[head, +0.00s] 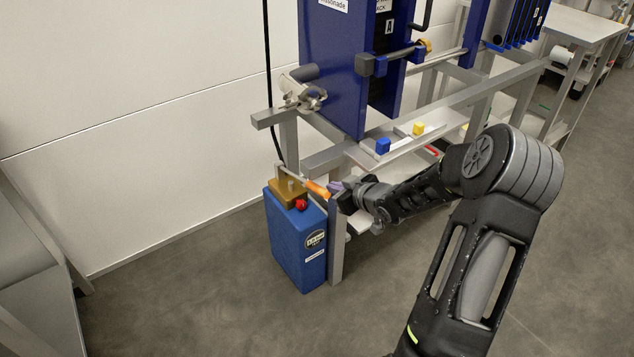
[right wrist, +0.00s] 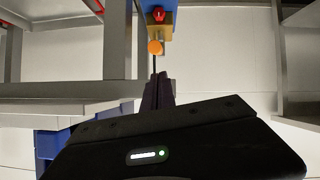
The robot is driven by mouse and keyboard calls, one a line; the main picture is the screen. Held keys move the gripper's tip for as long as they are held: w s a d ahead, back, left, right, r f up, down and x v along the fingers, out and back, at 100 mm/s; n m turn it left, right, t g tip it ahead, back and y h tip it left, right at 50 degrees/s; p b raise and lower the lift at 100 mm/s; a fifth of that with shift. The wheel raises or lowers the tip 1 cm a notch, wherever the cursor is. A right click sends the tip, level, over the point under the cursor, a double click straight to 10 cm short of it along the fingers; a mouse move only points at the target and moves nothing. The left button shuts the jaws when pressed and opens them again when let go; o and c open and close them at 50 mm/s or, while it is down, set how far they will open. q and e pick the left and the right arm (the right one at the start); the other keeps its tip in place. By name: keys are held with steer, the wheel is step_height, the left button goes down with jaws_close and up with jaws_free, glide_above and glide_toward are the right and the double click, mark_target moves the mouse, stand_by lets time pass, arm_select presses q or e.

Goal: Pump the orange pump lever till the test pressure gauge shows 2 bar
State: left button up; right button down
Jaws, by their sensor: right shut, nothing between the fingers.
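The orange pump lever (head: 317,189) slants out over the top of a blue pump box (head: 294,240) with a brass-coloured block (head: 287,191) and a red knob (head: 300,204). My right gripper (head: 336,187) is shut and empty, its purple-grey fingertips close to the lever's free end. In the right wrist view the lever's round orange end (right wrist: 155,47) shows just beyond the shut fingertips (right wrist: 157,80); whether they touch it I cannot tell. My left gripper is not in view.
A grey metal frame (head: 337,240) stands right beside the pump, with a blue plate unit (head: 333,70) above. The floor to the left of the pump is clear.

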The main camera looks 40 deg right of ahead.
mark_target(318, 189)
steer(key=b+x, duration=0.2)
steer(key=x, duration=0.8)
